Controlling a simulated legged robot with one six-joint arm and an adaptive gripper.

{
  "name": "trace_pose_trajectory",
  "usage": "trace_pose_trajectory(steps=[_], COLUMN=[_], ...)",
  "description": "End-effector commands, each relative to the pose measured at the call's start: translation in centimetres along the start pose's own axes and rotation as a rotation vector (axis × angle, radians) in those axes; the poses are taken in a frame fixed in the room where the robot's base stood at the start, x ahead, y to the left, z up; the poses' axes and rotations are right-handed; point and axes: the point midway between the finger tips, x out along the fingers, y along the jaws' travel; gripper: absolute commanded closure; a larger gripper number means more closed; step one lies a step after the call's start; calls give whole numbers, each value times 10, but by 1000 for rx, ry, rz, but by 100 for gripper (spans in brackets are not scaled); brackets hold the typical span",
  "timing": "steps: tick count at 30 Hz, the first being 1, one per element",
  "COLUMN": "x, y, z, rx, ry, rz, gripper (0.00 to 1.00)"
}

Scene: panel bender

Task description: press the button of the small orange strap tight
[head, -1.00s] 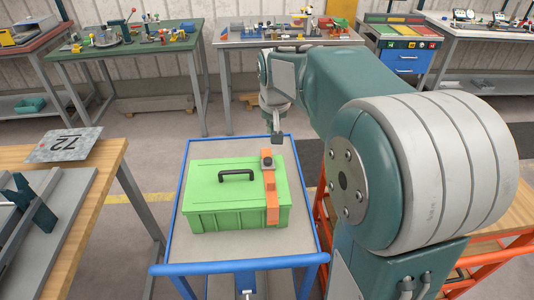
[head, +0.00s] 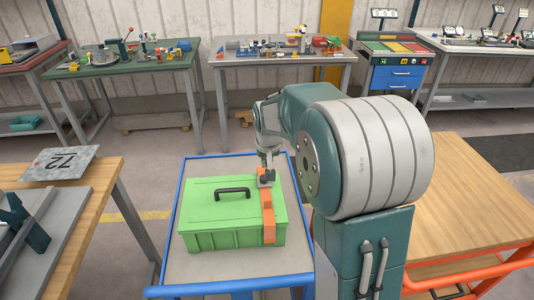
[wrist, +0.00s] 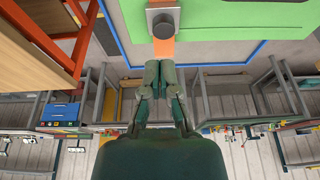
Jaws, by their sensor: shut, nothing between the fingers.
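The small orange strap (head: 269,222) runs over the lid and down the front of the green box (head: 215,215), right of its black handle. The strap (wrist: 163,49) continues from there toward my fingers. My gripper (wrist: 158,72) is shut and empty, with its fingertips short of the button in that picture. In the head view my gripper (head: 266,178) is over the strap's far part at the buckle and partly hides it. I cannot tell whether it touches.
The green box stands on a blue-railed cart (head: 180,262). A wooden table with a 72 plate (head: 60,163) is at the left, and another wooden table (head: 470,190) is at the right. Workbenches line the back wall. Floor shows between the cart and the benches.

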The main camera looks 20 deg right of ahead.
Motion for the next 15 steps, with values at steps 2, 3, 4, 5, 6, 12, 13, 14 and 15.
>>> trace_pose_trajectory(steps=[2, 3, 4, 5, 6, 12, 13, 14, 15], x=[16, 23, 28, 32, 37, 52, 53, 53, 53], y=[0, 0, 0, 0, 0, -1, -1, -1, -1], z=[1, 3, 4, 5, 7, 10, 11, 11, 11], rx=[0, 0, 0, 0, 0, 0, 0, 0, 0], ry=[-5, -5, -5, -4, -4, -1, -1, -1, 0], rz=[1, 1, 1, 0, 0, 0, 0, 0, 0], gripper=[100, 100, 100, 100, 100, 100, 100, 100, 100])
